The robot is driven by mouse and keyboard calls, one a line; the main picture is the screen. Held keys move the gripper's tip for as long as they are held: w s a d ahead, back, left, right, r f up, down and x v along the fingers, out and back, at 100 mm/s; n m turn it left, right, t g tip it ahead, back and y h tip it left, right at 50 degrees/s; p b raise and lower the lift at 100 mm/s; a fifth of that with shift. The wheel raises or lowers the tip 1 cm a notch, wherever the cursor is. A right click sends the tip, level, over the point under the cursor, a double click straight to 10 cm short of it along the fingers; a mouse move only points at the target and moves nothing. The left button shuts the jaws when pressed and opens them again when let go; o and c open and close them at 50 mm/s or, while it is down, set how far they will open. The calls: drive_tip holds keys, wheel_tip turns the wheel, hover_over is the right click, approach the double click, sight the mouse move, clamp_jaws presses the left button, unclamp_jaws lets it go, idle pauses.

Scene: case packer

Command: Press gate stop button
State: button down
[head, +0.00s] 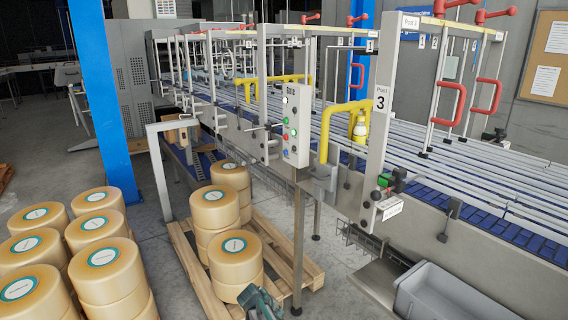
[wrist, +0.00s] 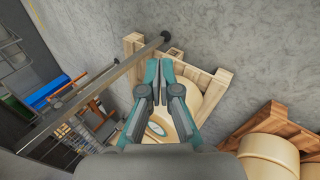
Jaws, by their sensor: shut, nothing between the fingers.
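I cannot make out the panel's buttons in the wrist view.
Stacked tan rolls (head: 235,257) stand on a wooden pallet (head: 284,254) beside my gripper. A metal post (head: 298,245) rises below the panel. More roll stacks (head: 95,240) are at left. A yellow pipe (head: 326,128) and a "3" post (head: 379,110) stand right of the panel.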

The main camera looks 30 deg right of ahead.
sight(286, 137)
drive_tip(key=w+d+r+n+t+h, duration=0.2)
drive_tip(key=w+d+r+t, duration=0.15)
drive_tip(key=w+r, duration=0.85)
drive_tip(key=w+d+r+n+t+h, duration=0.25)
drive_tip(key=w+d+r, duration=0.25)
drive_tip(key=w+r, duration=0.65)
drive_tip(key=w+r+n+t, duration=0.2)
drive_tip(key=w+r+n, duration=0.1)
drive_tip(key=r, duration=0.7)
drive_tip(key=w+r+n+t+h+b, duration=0.1)
drive_tip(key=w+r+n+t, duration=0.2)
drive_tip(key=r, duration=0.7)
drive_tip(key=w+r+n+t, duration=0.2)
drive_tip(key=w+r+n, duration=0.1)
drive_tip(key=r, duration=0.7)
drive_tip(key=shift+w+a+r+t, duration=0.2)
drive_tip(key=shift+w+a+t, duration=0.2)
drive_tip(key=shift+w, duration=0.25)
drive_tip(key=shift+d+h, duration=0.2)
drive_tip(key=shift+h, duration=0.15)
drive_tip(key=w+d, duration=0.1)
drive_tip(key=d, duration=0.7)
drive_tip(key=shift+w+d+b, duration=0.15)
drive_tip(key=shift+d+b, duration=0.05)
drive_tip(key=shift+b, duration=0.2)
